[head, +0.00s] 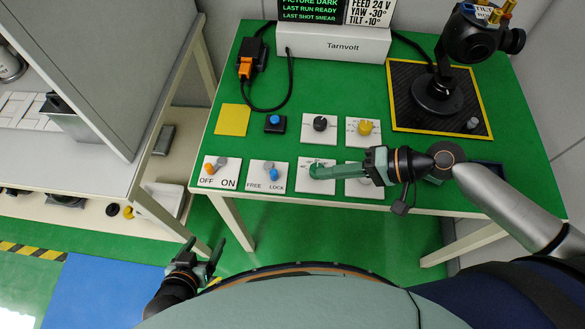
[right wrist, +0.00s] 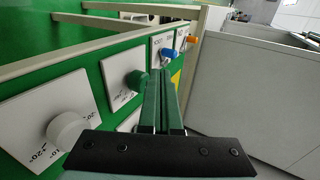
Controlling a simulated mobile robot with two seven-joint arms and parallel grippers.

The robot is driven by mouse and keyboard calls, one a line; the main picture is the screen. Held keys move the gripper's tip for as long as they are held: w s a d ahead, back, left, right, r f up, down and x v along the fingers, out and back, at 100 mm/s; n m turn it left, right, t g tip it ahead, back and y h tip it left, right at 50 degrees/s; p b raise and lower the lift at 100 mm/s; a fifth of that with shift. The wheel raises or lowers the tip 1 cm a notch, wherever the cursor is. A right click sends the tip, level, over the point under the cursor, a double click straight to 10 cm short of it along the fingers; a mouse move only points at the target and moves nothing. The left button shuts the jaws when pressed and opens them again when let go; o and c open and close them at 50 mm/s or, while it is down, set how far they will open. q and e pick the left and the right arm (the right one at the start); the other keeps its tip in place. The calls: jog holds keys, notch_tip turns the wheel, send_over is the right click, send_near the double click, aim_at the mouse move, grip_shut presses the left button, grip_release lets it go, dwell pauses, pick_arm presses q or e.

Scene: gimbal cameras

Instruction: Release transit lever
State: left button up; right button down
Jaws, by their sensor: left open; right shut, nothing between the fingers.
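The FREE/LOCK plate (head: 256,174) lies in the front row of the green bench. Its small lever has a blue tip (head: 273,174) on the LOCK side. In the right wrist view the blue tip (right wrist: 165,52) shows just beyond my fingertips. My right gripper (head: 313,172) is shut and empty, reaching left over the plate with the green knob; its tips are apart from the blue lever, to its right. It also shows in the right wrist view (right wrist: 161,72). My left gripper (head: 204,254) is open and empty, low in front of the bench, away from the panels.
The OFF/ON plate with an orange-tipped lever (head: 210,168) is left of the FREE/LOCK plate. Behind are a blue button (head: 275,122), a black knob (head: 320,123) and a yellow knob (head: 365,127). A gimbal camera (head: 438,92) stands back right. A grey cabinet (head: 110,70) borders the left.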

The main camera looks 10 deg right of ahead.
pick_arm(q)
jog(key=shift+r+p, duration=0.6)
jog(key=shift+r, duration=0.05)
pick_arm(e)
jog(key=x, duration=0.2)
jog(key=r+x, duration=0.1)
jog(key=x, duration=0.2)
jog(key=a+x, duration=0.1)
jog(key=x, duration=0.2)
jog(key=shift+w+r, duration=0.15)
jog(key=shift+r, duration=0.2)
pick_arm(q)
jog(key=shift+w+a, duration=0.1)
jog(key=shift+w, duration=0.1)
